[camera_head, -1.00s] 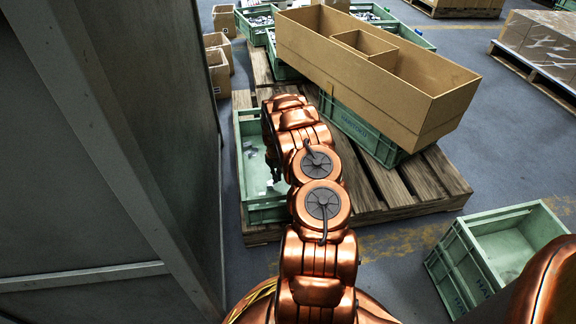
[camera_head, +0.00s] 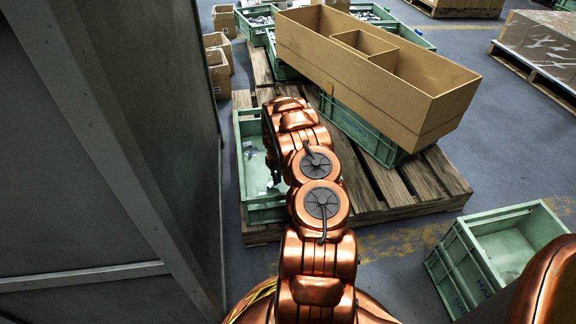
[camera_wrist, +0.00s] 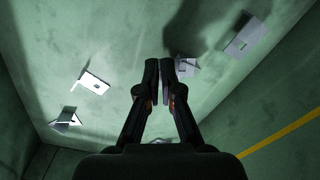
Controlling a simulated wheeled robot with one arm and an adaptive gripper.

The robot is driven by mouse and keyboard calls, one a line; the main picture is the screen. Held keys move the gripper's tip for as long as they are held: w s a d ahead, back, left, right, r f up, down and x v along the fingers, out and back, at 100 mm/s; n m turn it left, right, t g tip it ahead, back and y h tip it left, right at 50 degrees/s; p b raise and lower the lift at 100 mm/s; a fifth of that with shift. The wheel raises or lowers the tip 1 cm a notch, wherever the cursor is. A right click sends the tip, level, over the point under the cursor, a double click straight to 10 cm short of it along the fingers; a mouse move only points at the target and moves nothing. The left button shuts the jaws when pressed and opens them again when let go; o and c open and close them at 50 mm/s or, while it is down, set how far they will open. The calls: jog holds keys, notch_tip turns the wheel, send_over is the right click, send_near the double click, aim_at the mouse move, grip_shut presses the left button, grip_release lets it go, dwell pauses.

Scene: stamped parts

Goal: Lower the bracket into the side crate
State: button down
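My gripper (camera_wrist: 165,68) points down inside a green crate in the wrist view. Its two fingers are close together with a narrow gap between the tips. A grey bracket (camera_wrist: 187,66) shows beside and partly behind the right fingertip; I cannot tell if it is held or lies on the crate floor. Other brackets lie apart: a white one (camera_wrist: 93,83), one at the lower left (camera_wrist: 66,117) and a grey one at the upper right (camera_wrist: 245,36). In the head view my arm reaches over the left green crate (camera_head: 262,212) on the pallet and hides the fingertips.
A large divided cardboard box (camera_head: 370,90) rests on a green crate (camera_head: 350,128) on the wooden pallet (camera_head: 405,190). Another green crate (camera_head: 480,270) stands on the floor at right. A grey panel (camera_head: 110,150) rises close on the left. Floor between pallet and right crate is free.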

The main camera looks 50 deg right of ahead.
jog(key=shift+f, duration=0.95)
dwell(0.7)
jog(key=c, duration=1.8)
grip_release()
jog(key=shift+c, duration=0.2)
jog(key=o, duration=0.6)
notch_tip(320, 180, up, 12)
